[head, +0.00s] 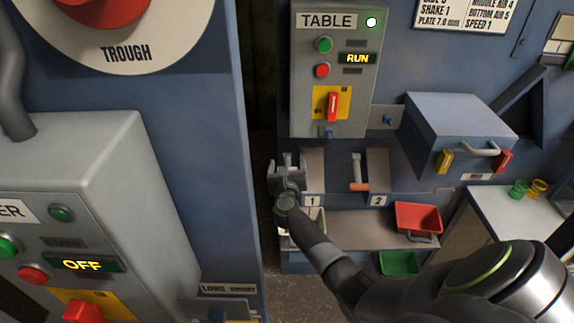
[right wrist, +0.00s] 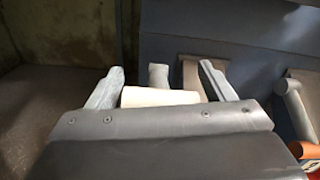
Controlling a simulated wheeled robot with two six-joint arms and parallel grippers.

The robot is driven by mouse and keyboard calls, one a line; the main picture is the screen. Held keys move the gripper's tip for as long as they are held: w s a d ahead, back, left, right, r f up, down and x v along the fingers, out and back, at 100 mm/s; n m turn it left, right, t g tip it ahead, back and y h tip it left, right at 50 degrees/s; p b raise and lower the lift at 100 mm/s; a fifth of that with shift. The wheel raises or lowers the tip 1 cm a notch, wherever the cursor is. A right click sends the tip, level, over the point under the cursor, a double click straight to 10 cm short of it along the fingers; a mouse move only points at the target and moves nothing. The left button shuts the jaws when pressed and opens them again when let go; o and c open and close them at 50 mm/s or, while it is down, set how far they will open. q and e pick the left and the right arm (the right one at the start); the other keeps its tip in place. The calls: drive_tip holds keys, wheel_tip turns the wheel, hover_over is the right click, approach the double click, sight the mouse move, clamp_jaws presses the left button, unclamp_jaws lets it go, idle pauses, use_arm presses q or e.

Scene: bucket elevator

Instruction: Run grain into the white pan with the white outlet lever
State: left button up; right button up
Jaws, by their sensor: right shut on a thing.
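The white outlet lever (right wrist: 160,97) lies between the two fingers of my right gripper (right wrist: 163,80) in the right wrist view. In the head view my right gripper (head: 287,172) is at outlet 1, shut on this lever and covering most of it. The white pan (head: 317,217) stands on the ledge below outlet 1, largely hidden behind my right forearm. I cannot see into the pan, and no grain flow shows. My left gripper is not in view.
Outlet 2 has an orange-tipped lever (head: 359,187), with a red pan (head: 418,216) below and to its right. A green pan (head: 400,262) sits lower. The table control box (head: 330,70) above shows RUN. A blue cabinet wall (head: 200,150) stands close on the left.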

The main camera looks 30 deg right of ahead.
drive_tip(key=o, duration=1.1)
drive_tip(key=shift+w+d+r, duration=0.1)
drive_tip(key=shift+r, duration=0.15)
drive_tip(key=shift+c, duration=0.2)
drive_tip(key=shift+o, duration=1.4)
drive_tip(key=shift+f, duration=0.2)
drive_tip(key=shift+s+a+f, duration=0.1)
drive_tip(key=shift+s+a, duration=0.3)
drive_tip(key=shift+s, duration=0.2)
drive_tip(key=b+v, duration=0.1)
drive_tip(key=v, duration=1.5)
drive_tip(key=shift+b, duration=0.35)
drive_tip(key=shift+d, duration=0.1)
drive_tip(key=shift+c, duration=0.4)
